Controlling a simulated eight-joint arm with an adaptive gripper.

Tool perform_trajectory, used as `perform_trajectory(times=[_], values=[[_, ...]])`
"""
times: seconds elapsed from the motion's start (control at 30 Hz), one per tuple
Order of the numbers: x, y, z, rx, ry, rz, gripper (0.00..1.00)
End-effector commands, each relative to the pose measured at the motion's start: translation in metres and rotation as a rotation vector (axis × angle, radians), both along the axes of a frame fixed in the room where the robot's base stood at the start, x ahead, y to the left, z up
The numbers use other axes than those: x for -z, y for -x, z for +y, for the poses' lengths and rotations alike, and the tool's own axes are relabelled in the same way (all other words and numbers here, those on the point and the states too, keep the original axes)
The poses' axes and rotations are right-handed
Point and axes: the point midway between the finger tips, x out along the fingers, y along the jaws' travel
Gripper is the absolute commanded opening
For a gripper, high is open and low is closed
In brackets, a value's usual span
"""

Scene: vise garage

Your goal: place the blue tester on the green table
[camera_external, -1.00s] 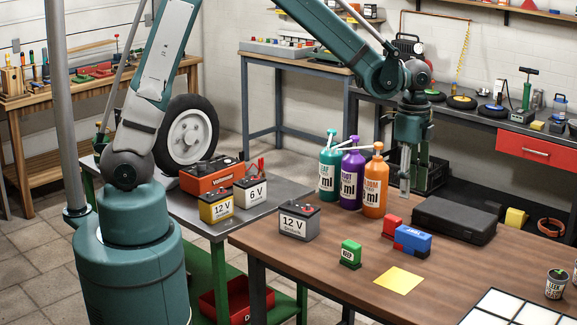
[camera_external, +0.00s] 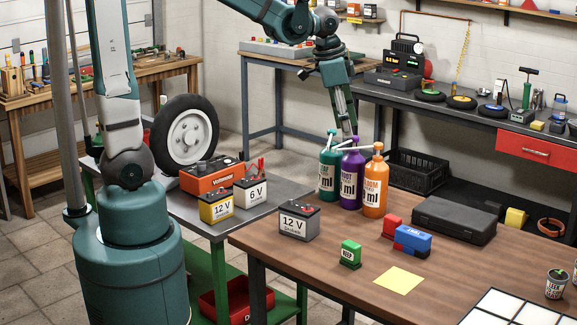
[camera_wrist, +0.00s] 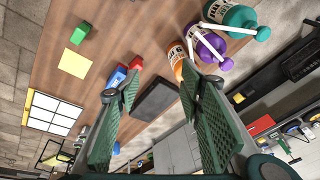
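A small blue block-like device (camera_external: 412,239), probably the blue tester, sits on the brown wooden table (camera_external: 330,275); its label is too small to read. It also shows in the wrist view (camera_wrist: 117,77). The table with green legs and a grey top (camera_external: 170,212), likely the green table, stands to the left. My gripper (camera_external: 348,133) is raised behind the bottles, well apart from the blue device. In the wrist view my gripper (camera_wrist: 160,85) has its fingers spread with nothing between them.
Teal (camera_external: 329,173), purple (camera_external: 351,178) and orange (camera_external: 375,185) bottles stand at the wooden table's back edge. A red block (camera_external: 391,226), black case (camera_external: 454,219) and green block (camera_external: 350,253) are near the blue device. Batteries (camera_external: 216,206) and an orange device (camera_external: 209,176) occupy the green-legged table.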

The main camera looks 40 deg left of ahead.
Motion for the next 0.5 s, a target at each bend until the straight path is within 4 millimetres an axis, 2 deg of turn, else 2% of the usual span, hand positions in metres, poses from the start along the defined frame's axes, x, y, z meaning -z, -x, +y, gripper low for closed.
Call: perform_trajectory(times=[0.1,0.5], values=[[-0.010,0.011,0.025,-0.070,0.020,-0.022,0.38],[-0.033,0.049,0.096,-0.303,0.092,-0.100,0.38]])
